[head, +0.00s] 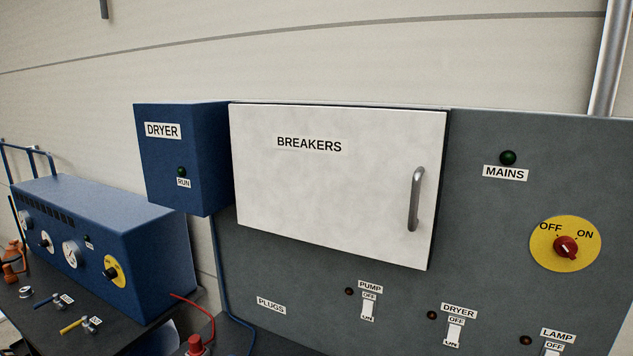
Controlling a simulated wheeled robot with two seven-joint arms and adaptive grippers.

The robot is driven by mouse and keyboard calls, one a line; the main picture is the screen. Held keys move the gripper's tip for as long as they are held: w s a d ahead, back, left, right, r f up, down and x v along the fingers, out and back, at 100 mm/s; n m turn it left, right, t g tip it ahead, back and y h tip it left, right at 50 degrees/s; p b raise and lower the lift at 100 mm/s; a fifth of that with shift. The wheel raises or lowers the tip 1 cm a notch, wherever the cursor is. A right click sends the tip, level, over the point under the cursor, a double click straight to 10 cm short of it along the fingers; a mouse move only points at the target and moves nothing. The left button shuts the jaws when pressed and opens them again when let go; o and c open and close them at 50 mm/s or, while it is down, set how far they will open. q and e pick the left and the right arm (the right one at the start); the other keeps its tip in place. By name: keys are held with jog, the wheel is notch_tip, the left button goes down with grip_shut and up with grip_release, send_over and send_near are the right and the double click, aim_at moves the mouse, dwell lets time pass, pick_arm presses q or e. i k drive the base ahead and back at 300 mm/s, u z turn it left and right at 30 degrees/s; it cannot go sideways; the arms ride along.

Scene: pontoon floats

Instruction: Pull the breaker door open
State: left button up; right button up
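The breaker door (325,195) is a white panel labelled BREAKERS on the grey electrical board. It looks closed, its face standing a little proud of the board. A grey vertical bar handle (415,199) is on the door near its right edge. Nothing touches the handle or the door. Neither of my grippers shows in the head view.
A blue DRYER box (180,160) adjoins the door's left edge. Right of the door are a green MAINS lamp (508,158) and a red rotary switch (566,247). Below are several rocker switches. A blue machine (105,245) stands on a dark table at left.

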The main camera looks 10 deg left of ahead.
aim_at(363, 181)
jog(key=z, duration=0.3)
jog(key=k, duration=0.7)
jog(key=z, duration=0.55)
jog(key=k, duration=0.45)
jog(key=u, duration=0.9)
jog(key=i, duration=1.4)
jog(key=z, duration=0.5)
